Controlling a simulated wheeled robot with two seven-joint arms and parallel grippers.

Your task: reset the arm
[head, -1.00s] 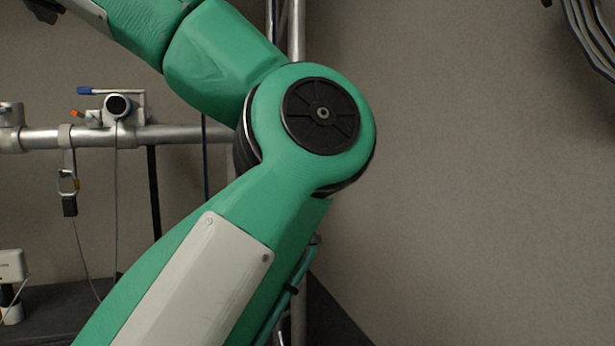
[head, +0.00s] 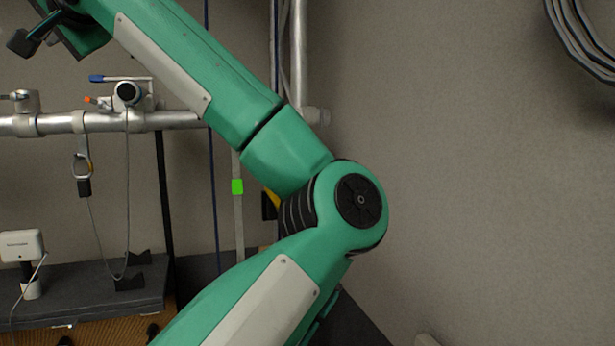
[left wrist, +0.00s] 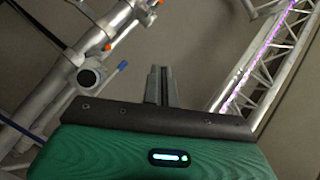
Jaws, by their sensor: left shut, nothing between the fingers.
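My left arm, green with pale grey panels, crosses the middle of the head view with its elbow bent at centre right. My left gripper (head: 38,34) is at the top left corner of the head view, above the horizontal silver pipe. In the left wrist view the fingers of my left gripper (left wrist: 159,82) are together, with nothing between them. They point up past the truss, apart from it. My right gripper is in neither view.
A vertical pole (head: 298,60) stands behind my arm. A dark bench (head: 90,290) carries a white device (head: 22,246). Cables (head: 582,42) hang top right. The right wall area is clear.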

